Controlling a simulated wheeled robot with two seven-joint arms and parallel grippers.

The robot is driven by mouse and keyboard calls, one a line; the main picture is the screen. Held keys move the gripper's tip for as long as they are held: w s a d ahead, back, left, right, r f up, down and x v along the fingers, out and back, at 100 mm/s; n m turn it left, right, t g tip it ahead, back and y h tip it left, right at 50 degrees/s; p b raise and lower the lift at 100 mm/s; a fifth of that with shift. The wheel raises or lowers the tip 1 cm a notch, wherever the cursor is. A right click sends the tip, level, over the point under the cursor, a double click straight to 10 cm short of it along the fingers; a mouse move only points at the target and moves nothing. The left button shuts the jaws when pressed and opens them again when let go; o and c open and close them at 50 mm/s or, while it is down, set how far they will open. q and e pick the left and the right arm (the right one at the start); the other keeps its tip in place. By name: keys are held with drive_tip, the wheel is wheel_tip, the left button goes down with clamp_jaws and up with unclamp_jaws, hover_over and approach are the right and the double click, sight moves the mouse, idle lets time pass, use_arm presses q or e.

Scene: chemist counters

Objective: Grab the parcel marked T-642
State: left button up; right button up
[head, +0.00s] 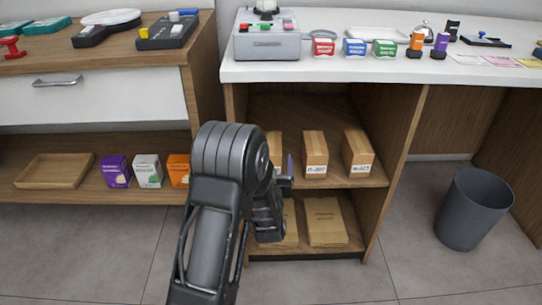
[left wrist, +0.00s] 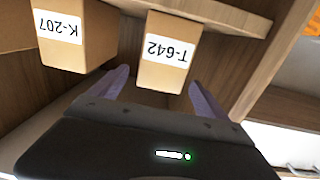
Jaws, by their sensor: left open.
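The parcel marked T-642 (left wrist: 168,60) is a tan box with a white label, upside down in the left wrist view. My left gripper (left wrist: 158,82) is open. Its two purple fingers show on either side of the lower part of this parcel, with no clear contact; how deep they reach I cannot tell. In the head view the leftmost shelf parcel (head: 276,143), mostly hidden behind my left arm, appears to be this one. My left gripper (head: 286,172) is in front of the shelf there, largely covered by its wrist. My right gripper is not in view.
Parcel K-207 (left wrist: 82,52) stands close beside T-642. Another labelled parcel (head: 358,152) stands at the right of the shelf. The cubby's side wall (head: 392,170) bounds the shelf. Flat packages (head: 325,222) lie below. A grey bin (head: 474,210) stands on the floor at right.

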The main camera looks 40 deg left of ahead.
use_arm(q)
drive_tip(key=shift+b+x, duration=0.3)
drive_tip(key=shift+x, duration=1)
drive_tip(key=b+x, duration=0.2)
drive_tip(key=x, duration=0.3)
drive_tip(key=shift+w, duration=0.1)
drive_tip(key=shift+a+r, duration=0.1)
drive_tip(key=c, duration=1.8)
